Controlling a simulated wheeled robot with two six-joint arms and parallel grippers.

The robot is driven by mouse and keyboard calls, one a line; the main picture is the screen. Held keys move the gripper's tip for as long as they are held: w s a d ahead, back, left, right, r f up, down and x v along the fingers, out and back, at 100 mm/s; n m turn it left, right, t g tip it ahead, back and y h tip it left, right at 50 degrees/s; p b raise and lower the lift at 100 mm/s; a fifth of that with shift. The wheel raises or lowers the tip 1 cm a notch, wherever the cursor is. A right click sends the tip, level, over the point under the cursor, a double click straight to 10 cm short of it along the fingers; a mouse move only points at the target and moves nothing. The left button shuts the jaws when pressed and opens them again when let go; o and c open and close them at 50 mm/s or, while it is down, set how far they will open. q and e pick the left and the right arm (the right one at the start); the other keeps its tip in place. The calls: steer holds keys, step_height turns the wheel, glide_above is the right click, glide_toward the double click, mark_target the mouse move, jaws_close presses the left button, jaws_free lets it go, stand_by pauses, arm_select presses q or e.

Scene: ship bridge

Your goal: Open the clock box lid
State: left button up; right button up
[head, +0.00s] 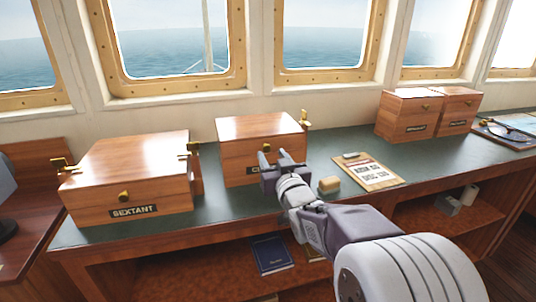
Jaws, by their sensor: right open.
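The clock box (240,155) is the wooden box in the middle of the green counter. Its lid (258,127) is closed. A small brass knob (266,147) shows on its front, and a brass fitting stands at its right side. Its dark label is mostly hidden behind my gripper; only a first letter like "C" shows. My right gripper (275,160) is open and empty in front of the box, close to the knob. I cannot tell whether it touches the box. My left gripper is not in view.
A box labelled SEXTANT (130,180) stands at the left. Two smaller wooden boxes (408,115) stand at the back right. A blue book (271,254) lies on the shelf below.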

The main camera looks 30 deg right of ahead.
mark_target(268, 148)
steer(key=shift+x, duration=2.2)
jaws_close()
